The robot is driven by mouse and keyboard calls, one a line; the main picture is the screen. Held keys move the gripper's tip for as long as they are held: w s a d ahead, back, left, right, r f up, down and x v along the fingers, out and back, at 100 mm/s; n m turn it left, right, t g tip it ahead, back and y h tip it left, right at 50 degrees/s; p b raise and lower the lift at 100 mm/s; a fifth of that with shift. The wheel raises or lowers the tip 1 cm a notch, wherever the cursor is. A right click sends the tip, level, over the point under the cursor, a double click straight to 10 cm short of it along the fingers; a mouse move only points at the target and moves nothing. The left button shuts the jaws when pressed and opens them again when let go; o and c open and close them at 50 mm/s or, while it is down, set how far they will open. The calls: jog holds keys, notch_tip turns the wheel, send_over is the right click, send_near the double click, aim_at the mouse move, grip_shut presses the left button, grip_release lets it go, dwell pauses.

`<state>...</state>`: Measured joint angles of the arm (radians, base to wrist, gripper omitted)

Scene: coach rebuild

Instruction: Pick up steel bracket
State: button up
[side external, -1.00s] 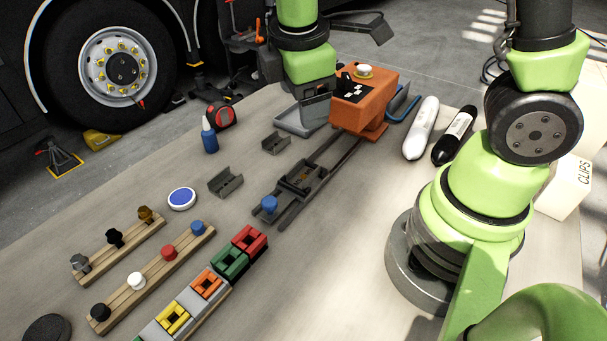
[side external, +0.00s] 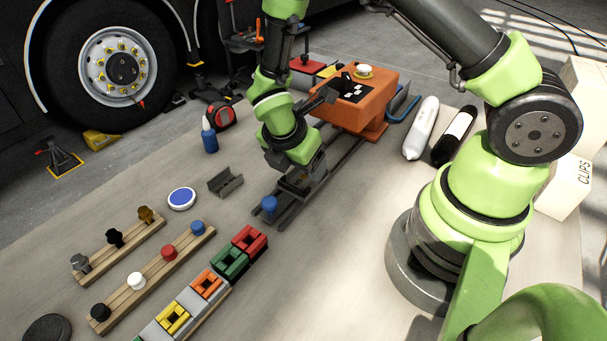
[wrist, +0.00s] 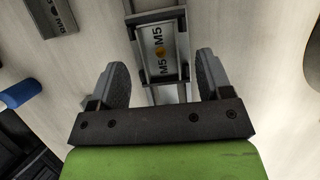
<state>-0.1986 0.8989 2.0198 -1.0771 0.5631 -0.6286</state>
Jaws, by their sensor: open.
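A steel bracket (wrist: 161,46), a grey channel marked M5, sits in the dark fixture between the rails in the wrist view. My gripper (wrist: 161,78) is open above the fixture, with one finger on each side of it and nothing held. In the side view my gripper (side external: 297,181) is low over the fixture (side external: 286,209) and hides most of it. A second grey bracket (side external: 226,182) lies loose on the table to the left, and a marked bracket (wrist: 53,13) shows at the upper left of the wrist view.
A blue knob (side external: 269,204) stands at the fixture's near end. The orange box (side external: 359,98) is behind. A blue bottle (side external: 209,140), a tape measure (side external: 221,116) and a round blue-white tin (side external: 181,198) stand left. Peg strips and coloured blocks (side external: 229,262) lie in front.

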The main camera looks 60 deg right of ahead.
aim_at(304, 174)
jog(key=shift+x, duration=1.25)
jog(key=c, duration=1.1)
jog(key=shift+r, duration=0.15)
